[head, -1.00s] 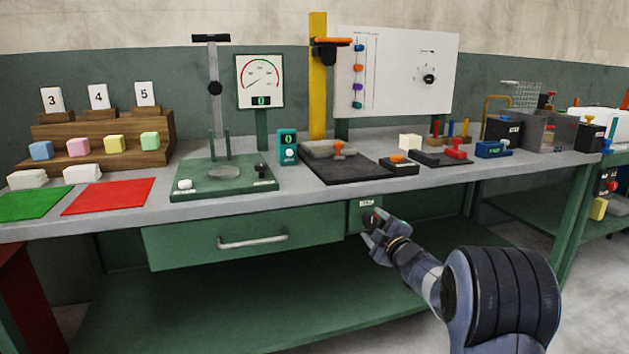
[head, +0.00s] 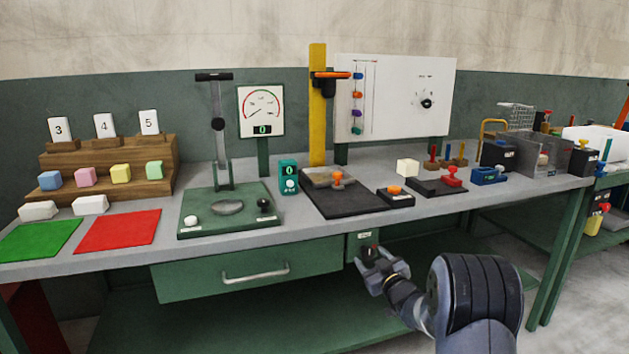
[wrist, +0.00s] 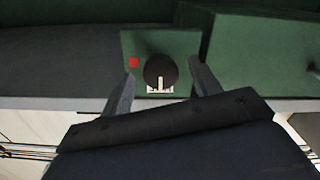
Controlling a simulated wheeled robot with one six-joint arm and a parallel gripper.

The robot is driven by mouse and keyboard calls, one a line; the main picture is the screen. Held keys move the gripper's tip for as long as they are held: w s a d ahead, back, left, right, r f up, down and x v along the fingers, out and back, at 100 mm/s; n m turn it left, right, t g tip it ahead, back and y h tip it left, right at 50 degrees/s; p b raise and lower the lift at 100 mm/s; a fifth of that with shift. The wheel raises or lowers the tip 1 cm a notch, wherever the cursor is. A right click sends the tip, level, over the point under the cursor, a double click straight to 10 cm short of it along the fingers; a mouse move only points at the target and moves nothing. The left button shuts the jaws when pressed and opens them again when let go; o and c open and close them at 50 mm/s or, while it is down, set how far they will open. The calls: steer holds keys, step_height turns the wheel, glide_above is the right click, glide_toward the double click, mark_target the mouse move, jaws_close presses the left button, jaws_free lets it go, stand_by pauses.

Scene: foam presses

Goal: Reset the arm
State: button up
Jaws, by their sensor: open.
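My gripper (head: 376,260) is in front of the small green box (head: 358,241) under the front edge of the bench. In the wrist view my gripper (wrist: 162,75) is open, with its two fingers apart. A round black knob (wrist: 159,70) with a white pointer shows between the fingers, on the face of the green box (wrist: 190,45). I cannot tell whether either finger touches the knob.
The bench top (head: 330,222) runs above my gripper. A green drawer (head: 200,277) with a metal handle is to the left. A lower green shelf (head: 230,325) is beneath. Foam presses, coloured blocks and a white board (head: 395,95) are on and behind the bench.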

steer(key=shift+r+m+p, duration=0.2)
steer(key=shift+m+p, duration=0.8)
steer(key=shift+p, duration=0.15)
steer(key=shift+f+m+p, duration=0.15)
steer(key=shift+m+p, duration=0.55)
steer(key=shift+p, duration=0.1)
steer(key=shift+f, duration=0.1)
steer(key=shift+a, duration=0.1)
